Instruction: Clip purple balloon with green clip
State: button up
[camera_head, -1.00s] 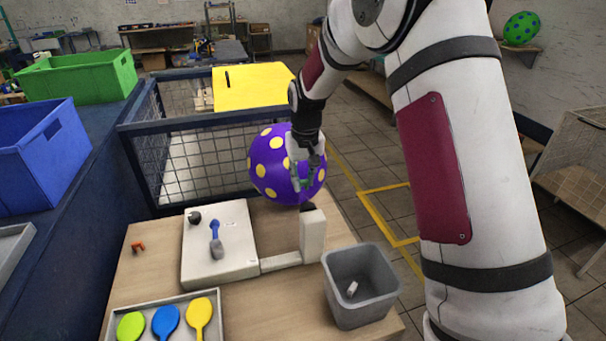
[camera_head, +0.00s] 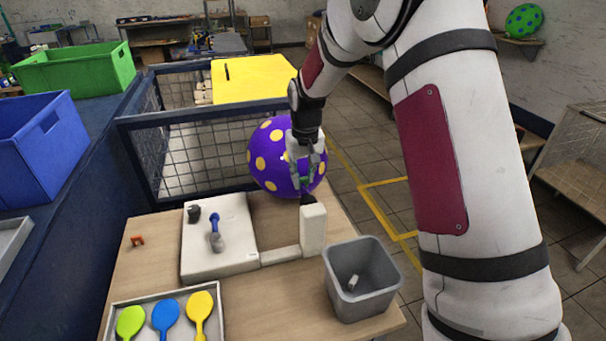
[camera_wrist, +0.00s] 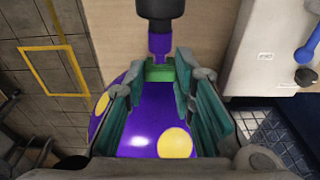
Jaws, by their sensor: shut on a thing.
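The purple balloon with yellow spots (camera_head: 268,160) sits at the far edge of the table, behind the white post. In the wrist view, its body (camera_wrist: 145,135) lies below and between my fingers, and its narrow purple neck (camera_wrist: 159,45) runs up to a black nozzle (camera_wrist: 160,8). My gripper (camera_head: 307,172) is at the balloon's right side near the post. In the wrist view, my gripper (camera_wrist: 160,80) is shut on the green clip (camera_wrist: 160,71). The clip is at the neck, just below the nozzle; I cannot tell whether it encloses the neck.
The white post (camera_head: 313,230) and white board (camera_head: 220,265) stand on the wooden table. A grey bin (camera_head: 345,300) is at the front right. A tray (camera_head: 125,305) holds green, blue and yellow paddle-shaped things. A small orange clip (camera_head: 137,241) lies at the left.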

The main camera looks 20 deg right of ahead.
jog(key=shift+w+f+b, duration=0.15)
jog(key=shift+f+b, duration=0.25)
jog(key=shift+f, duration=0.85)
dwell(0.8)
jog(key=o, duration=1)
jog(key=shift+r, duration=0.1)
jog(key=shift+s+r+p, duration=0.2)
jog(key=shift+r+p, duration=0.15)
jog(key=shift+r, duration=1.1)
jog(key=shift+s+r+p, duration=0.25)
jog(key=shift+r+p, duration=0.05)
jog(key=shift+r, duration=1.2)
jog(key=shift+s+r+p, duration=0.2)
jog(key=shift+r+p, duration=0.15)
jog(key=shift+r, duration=1.1)
